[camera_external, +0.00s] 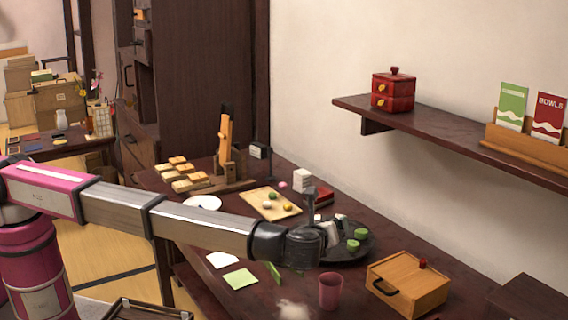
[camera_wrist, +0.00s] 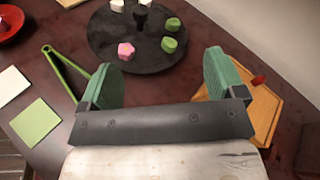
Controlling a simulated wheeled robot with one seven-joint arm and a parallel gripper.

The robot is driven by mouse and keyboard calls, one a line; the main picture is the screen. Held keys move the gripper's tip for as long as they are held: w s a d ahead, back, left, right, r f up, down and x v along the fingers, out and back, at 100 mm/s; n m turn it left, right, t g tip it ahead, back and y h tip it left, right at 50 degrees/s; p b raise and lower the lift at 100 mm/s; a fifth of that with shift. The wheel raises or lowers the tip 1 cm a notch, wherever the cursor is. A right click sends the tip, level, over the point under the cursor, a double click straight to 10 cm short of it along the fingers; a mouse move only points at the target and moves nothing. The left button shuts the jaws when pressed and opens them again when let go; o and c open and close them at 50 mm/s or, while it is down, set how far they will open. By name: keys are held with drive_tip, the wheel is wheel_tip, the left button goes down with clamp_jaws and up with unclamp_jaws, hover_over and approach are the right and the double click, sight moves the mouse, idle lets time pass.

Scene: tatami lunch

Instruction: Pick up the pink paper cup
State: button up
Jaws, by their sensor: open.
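The pink paper cup (camera_external: 330,291) stands upright on the dark table, near its front edge, left of the wooden box. It does not show in the wrist view. My gripper (camera_wrist: 160,80) is open and empty, with its two green finger pads wide apart.
A round dark tray (camera_wrist: 105,45) with green, white and pink sweets lies beyond the gripper. A wooden box (camera_external: 407,284) with a red knob stands right of the cup.

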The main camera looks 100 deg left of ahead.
drive_tip(key=d+r+m+t+y, duration=0.1)
drive_tip(key=d+m+t+y, duration=0.3)
drive_tip(key=d, duration=1.2)
drive_tip(key=g+h, duration=0.1)
drive_tip(key=g, duration=0.1)
approach(335, 275)
drive_tip(key=shift+s+d+m, duration=0.2)
drive_tip(key=shift+s+d, duration=0.05)
drive_tip(key=shift+d, duration=0.35)
drive_tip(key=shift+s+d+m, duration=0.2)
drive_tip(key=shift+d, duration=0.4)
drive_tip(key=shift+a+f, duration=0.15)
drive_tip(key=shift+w+a, duration=0.1)
drive_tip(key=shift+a, duration=0.2)
drive_tip(key=x, duration=1)
drive_tip(key=shift+f, duration=0.3)
drive_tip(key=c, duration=1)
